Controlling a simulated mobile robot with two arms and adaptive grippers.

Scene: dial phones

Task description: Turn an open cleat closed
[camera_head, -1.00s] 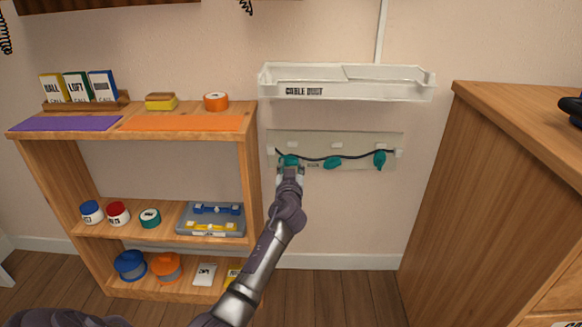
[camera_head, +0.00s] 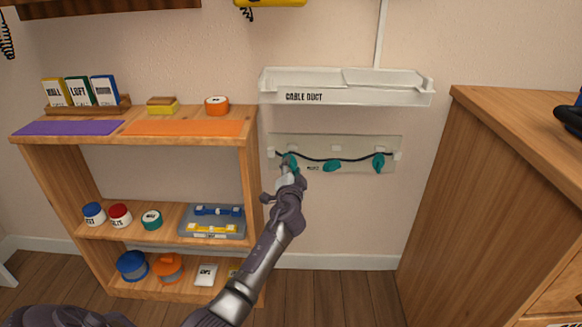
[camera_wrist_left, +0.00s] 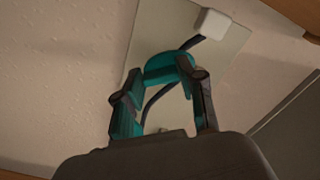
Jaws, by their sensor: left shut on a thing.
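A pale panel (camera_head: 350,147) on the wall carries three teal cleats and a black cable. The left cleat (camera_head: 291,160) is partly hidden by my left gripper (camera_head: 288,172) and looks more upright than sideways. The middle cleat (camera_head: 332,166) lies nearly sideways, slightly tilted. The right cleat (camera_head: 379,163) stands upright. In the left wrist view my left gripper (camera_wrist_left: 162,92) has its fingers on either side of the left cleat (camera_wrist_left: 167,68), shut on it. The cable (camera_wrist_left: 160,95) passes behind the cleat there. My right gripper is not in view.
A white cable duct tray (camera_head: 345,88) sits on the wall above the panel. A wooden shelf (camera_head: 250,160) with jars and boxes stands close left of my arm. A wooden cabinet (camera_head: 470,200) stands right. The wall below the panel is clear.

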